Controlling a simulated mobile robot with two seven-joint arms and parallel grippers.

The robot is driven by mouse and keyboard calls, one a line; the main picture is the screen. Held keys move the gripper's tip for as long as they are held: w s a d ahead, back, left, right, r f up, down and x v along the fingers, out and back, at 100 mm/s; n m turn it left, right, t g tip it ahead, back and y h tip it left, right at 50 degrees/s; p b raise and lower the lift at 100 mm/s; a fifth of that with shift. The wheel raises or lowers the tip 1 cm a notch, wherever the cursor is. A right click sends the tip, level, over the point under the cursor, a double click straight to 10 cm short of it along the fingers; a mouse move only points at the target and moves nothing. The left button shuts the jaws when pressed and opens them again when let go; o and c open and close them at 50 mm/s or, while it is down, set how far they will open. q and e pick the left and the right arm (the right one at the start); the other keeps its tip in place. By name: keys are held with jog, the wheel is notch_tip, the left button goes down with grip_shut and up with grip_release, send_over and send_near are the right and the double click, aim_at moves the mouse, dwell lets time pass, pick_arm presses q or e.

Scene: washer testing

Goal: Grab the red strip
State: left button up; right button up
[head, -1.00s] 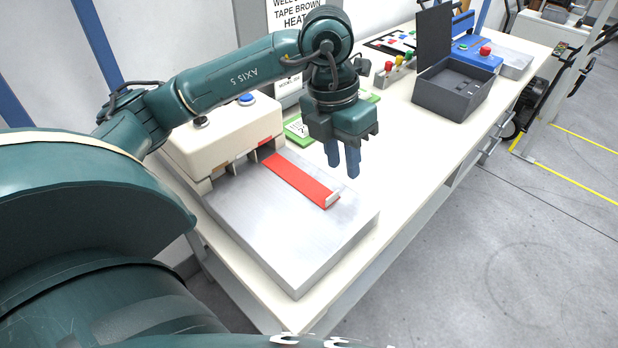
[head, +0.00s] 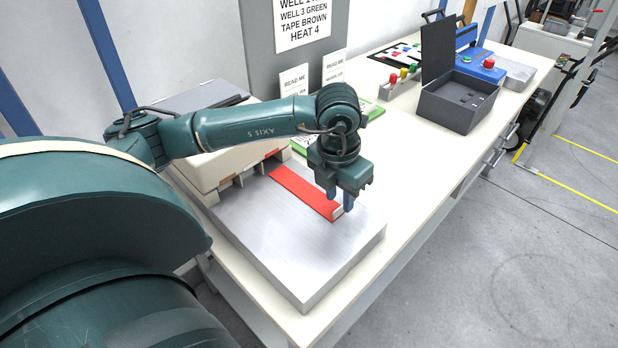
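The red strip (head: 300,189) lies flat on the silver metal plate of the machine. Its near end has a small pale upright tab (head: 338,212). The far end of the strip meets the cream machine housing (head: 215,168). My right gripper is not in view.
The metal plate (head: 265,240) is bare to the left and in front of the strip. A dark open box (head: 455,105) stands farther back on the white table. A small block with coloured buttons (head: 400,85) and sign cards (head: 295,82) stand behind my gripper.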

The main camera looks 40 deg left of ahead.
pick_arm(q)
jog(key=shift+w+f, duration=0.1)
jog(key=shift+f, duration=1.3)
jog(key=shift+c, duration=0.3)
grip_shut()
